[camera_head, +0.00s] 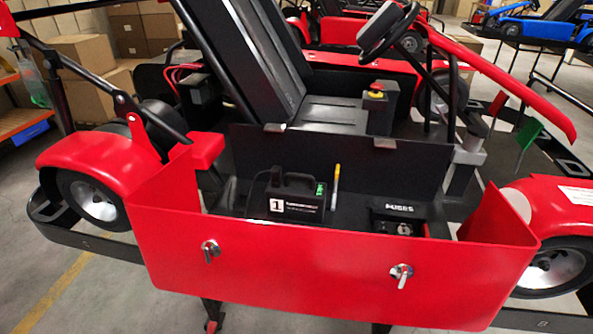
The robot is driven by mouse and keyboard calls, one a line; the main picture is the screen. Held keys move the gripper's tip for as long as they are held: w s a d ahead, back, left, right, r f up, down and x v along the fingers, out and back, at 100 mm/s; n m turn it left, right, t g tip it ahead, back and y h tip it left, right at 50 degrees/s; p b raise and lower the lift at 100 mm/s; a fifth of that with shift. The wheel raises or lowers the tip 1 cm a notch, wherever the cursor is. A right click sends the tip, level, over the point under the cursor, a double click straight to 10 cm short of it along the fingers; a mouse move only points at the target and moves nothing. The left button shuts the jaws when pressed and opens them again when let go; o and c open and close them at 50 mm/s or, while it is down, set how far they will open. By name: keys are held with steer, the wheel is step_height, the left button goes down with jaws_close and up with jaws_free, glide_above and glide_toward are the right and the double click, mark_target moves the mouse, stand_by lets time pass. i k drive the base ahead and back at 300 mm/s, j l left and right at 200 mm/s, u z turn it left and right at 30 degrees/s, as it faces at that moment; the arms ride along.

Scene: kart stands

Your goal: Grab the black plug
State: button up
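A red kart stands across the view with its red side panel (330,265) in front. Behind the panel sits a black box (287,195) with a handle on top, a white label "1" and a small green part at its upper right. To its right is a black fuse box (400,217) marked "FUSES". A yellow-topped stick (335,185) stands between them. Red cables (183,75) run to a black part (203,88) left of the seat. I cannot tell for sure which black part is the plug. My gripper is not in view.
The panel carries two silver latches (209,250) (401,274). The black seat (325,115), steering wheel (387,28) and a red emergency button (376,90) are above. Cardboard boxes (85,55) stand behind at left. Free floor (90,295) shows at lower left.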

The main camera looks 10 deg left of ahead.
mark_target(275, 173)
steer(key=i+j, duration=0.1)
steer(key=j, duration=2)
steer(key=i, duration=0.05)
